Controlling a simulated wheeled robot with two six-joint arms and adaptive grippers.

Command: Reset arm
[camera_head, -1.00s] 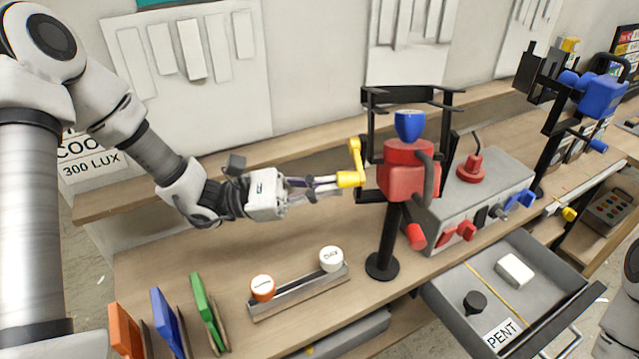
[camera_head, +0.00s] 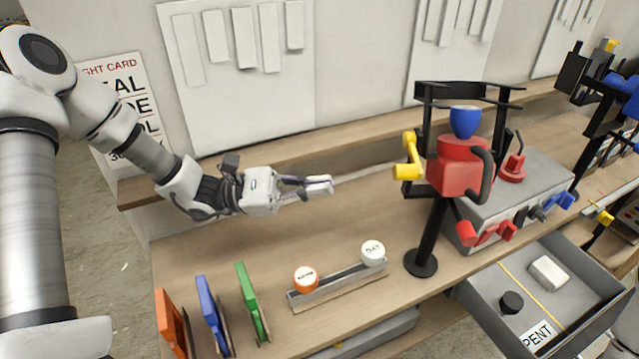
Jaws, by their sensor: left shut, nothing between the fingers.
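My left gripper (camera_head: 318,187) is shut and empty. It hangs over the wooden bench (camera_head: 210,245), clear of the yellow crank (camera_head: 408,160) on the red device (camera_head: 460,172). The red device has a blue cup-shaped top (camera_head: 465,121) and stands on a black post with a round base. My left arm (camera_head: 150,155) reaches in from the left and is bent, with the gripper pointing right. My right gripper is not in view.
Orange, blue and green panels (camera_head: 252,300) stand at the front left. A rail (camera_head: 338,287) holds an orange and a white round piece. A grey box (camera_head: 530,185) with red and blue levers stands right, above an open drawer (camera_head: 590,262). Relief boards (camera_head: 240,75) hang behind.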

